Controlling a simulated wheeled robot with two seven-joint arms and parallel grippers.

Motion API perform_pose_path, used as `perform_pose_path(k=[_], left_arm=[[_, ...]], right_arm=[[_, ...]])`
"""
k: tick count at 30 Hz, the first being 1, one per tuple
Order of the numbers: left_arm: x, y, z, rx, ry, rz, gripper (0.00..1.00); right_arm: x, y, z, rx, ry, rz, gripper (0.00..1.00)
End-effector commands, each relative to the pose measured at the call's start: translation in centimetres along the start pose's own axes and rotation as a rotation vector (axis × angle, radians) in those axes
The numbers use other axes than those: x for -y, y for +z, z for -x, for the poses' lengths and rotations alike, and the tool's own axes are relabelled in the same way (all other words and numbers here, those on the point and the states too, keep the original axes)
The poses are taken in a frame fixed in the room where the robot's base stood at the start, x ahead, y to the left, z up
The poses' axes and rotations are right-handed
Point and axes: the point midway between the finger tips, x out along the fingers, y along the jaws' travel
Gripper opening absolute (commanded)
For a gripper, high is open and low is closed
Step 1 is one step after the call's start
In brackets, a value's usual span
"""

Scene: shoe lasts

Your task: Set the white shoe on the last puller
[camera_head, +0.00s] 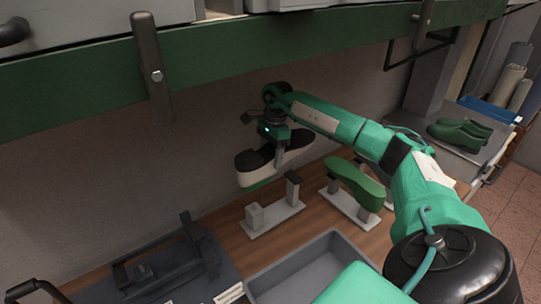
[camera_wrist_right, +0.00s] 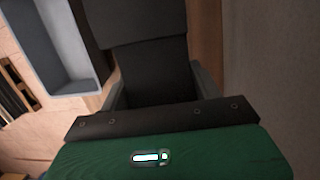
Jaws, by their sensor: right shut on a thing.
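A dark grey device with an upright bar (camera_head: 168,268), possibly the last puller, stands on the bench at lower left. My left gripper is not in view.
A green shoe form (camera_head: 356,184) rests on a second stand, right of the empty one. A grey tray (camera_head: 262,286) lies at the front. Dark green shoes (camera_head: 460,133) sit on a side table. A green shelf beam (camera_head: 220,65) runs overhead.

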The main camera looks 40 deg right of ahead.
Motion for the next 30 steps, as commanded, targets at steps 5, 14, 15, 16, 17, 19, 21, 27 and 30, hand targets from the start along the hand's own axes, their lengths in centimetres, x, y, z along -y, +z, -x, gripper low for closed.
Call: perform_pose_path(k=[5,14,15,16,17,19,21,27,30], left_arm=[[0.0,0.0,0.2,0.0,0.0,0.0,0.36],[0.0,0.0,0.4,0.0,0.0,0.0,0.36],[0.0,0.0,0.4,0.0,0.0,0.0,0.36],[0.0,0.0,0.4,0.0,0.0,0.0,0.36],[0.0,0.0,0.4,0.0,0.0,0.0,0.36],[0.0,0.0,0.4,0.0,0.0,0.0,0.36],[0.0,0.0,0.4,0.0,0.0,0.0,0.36],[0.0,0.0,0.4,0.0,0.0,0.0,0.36],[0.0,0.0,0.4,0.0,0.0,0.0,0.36]], right_arm=[[0.0,1.3,0.0,0.002,-0.003,0.004,0.23],[-0.3,4.8,-0.6,0.002,-0.004,0.004,0.23],[-0.4,5.3,-0.7,0.002,-0.004,0.004,0.23],[-0.4,5.6,-0.7,0.001,-0.004,0.004,0.23],[-0.4,6.0,-0.8,0.001,-0.004,0.004,0.23],[-0.5,6.8,-1.0,0.001,-0.003,0.004,0.23],[-0.6,7.6,-1.1,0.001,-0.003,0.004,0.23],[-0.8,9.9,-1.6,0.002,-0.003,0.004,0.23],[-0.9,11.1,-1.8,0.002,-0.003,0.005,0.23]])
